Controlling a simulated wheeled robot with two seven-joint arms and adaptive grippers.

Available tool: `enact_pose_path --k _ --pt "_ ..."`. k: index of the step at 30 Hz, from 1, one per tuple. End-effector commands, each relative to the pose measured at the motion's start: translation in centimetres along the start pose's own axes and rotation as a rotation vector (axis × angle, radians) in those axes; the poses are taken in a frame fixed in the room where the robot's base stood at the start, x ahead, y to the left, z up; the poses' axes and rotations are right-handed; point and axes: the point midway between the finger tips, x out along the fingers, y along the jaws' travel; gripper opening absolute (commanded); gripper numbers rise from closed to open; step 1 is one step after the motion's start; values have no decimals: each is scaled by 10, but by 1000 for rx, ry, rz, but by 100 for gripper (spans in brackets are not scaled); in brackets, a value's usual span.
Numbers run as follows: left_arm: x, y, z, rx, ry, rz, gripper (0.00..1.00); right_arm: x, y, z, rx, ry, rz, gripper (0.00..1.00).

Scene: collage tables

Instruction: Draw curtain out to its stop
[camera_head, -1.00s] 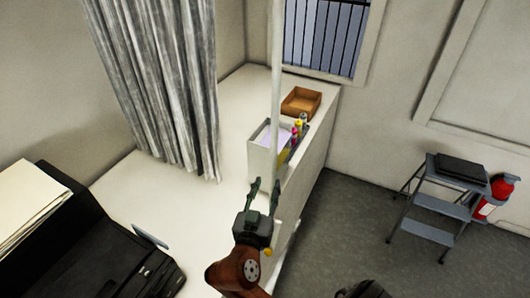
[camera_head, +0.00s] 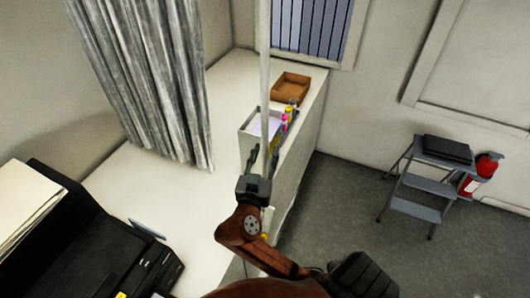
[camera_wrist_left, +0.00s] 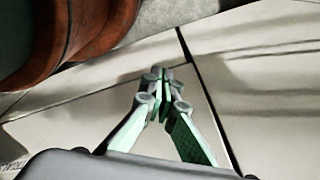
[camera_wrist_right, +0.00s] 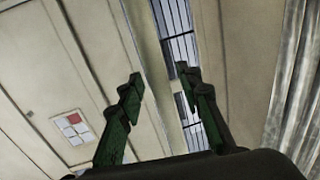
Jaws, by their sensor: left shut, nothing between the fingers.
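The grey pleated curtain (camera_head: 150,85) hangs at the left in the head view, bunched in folds, its lower edge close to the white counter. It also shows at the right edge of the right wrist view (camera_wrist_right: 298,85). My right gripper (camera_head: 263,150) is open, pointing up beside the white box, well to the right of the curtain. Its spread fingers also show in the right wrist view (camera_wrist_right: 160,75). I cannot tell whether the pale pole lies between them or behind. My left gripper (camera_wrist_left: 161,75) is shut and empty above pale panels, outside the head view.
A thin pale pole (camera_head: 264,60) stands upright at my right gripper. The white counter (camera_head: 130,190) carries a white box (camera_head: 247,135) with bottles and a brown tray (camera_head: 290,87). A black printer (camera_head: 110,250) is front left. A step stool (camera_head: 415,210) and red extinguisher (camera_head: 483,172) stand right.

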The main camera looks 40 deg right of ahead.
Motion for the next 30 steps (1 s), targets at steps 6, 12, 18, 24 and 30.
enact_pose_path --k 6,12,18,24,30 --pt "0 1 11 -2 -14 1 0 0 -1 0 0 0 -1 24" --pt "-1 1 19 -4 -25 1 0 0 -1 0 0 0 -1 10" --pt "0 1 19 -3 -25 1 0 0 -1 0 0 0 -1 0" --pt "0 1 17 -3 -22 1 0 0 -1 0 0 0 -1 0" --pt "0 1 14 -3 -18 1 0 0 -1 0 0 0 -1 0"
